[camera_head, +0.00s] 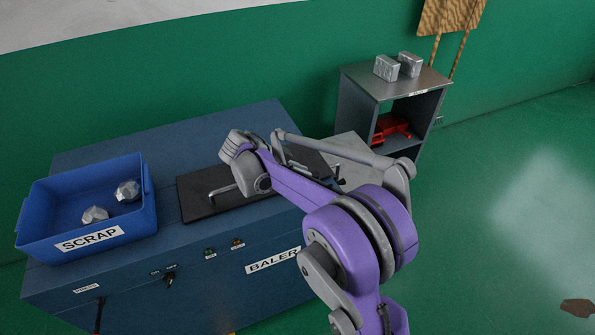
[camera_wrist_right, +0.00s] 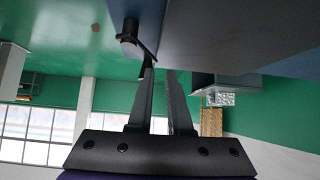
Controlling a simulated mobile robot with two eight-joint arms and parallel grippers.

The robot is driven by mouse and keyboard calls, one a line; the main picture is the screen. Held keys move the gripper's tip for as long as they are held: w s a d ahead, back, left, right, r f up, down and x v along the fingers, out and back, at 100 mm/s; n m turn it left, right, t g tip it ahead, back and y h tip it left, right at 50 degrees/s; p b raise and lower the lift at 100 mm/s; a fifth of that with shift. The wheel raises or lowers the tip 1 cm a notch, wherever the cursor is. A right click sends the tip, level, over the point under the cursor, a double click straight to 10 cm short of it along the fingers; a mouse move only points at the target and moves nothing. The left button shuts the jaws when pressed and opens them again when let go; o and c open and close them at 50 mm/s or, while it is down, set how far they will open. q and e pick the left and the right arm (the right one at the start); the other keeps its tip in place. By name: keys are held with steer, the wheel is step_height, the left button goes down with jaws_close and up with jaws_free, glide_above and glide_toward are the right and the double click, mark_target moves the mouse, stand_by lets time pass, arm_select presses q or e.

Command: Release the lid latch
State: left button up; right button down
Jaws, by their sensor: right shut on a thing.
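The blue baler (camera_head: 110,160) has a dark lid (camera_head: 195,205) lying flat on its top, with a grey bar handle (camera_head: 222,190). My right arm reaches over the lid from the lower right, and its links hide the fingers in the head view. The gripper is shut on this lever; the contact itself is partly hidden. My left gripper is in neither view.
A blue SCRAP bin (camera_head: 60,215) with crumpled silver lumps stands on the baler's left. A knob and small buttons are on the front. A grey shelf unit (camera_head: 355,110) with silver blocks on top and a red object inside stands behind right. The floor at right is mostly clear.

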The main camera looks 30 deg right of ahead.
steer(key=shift+s+d+r, duration=0.15)
steer(key=shift+s+d, duration=0.15)
steer(key=shift+d, duration=0.3)
steer(key=shift+s+d, duration=0.2)
steer(key=shift+d, duration=0.1)
steer(key=shift+d+f, duration=0.3)
steer(key=shift+d, duration=0.35)
steer(key=shift+a+r, duration=0.1)
steer(key=shift+a, duration=0.4)
steer(key=shift+d, duration=0.1)
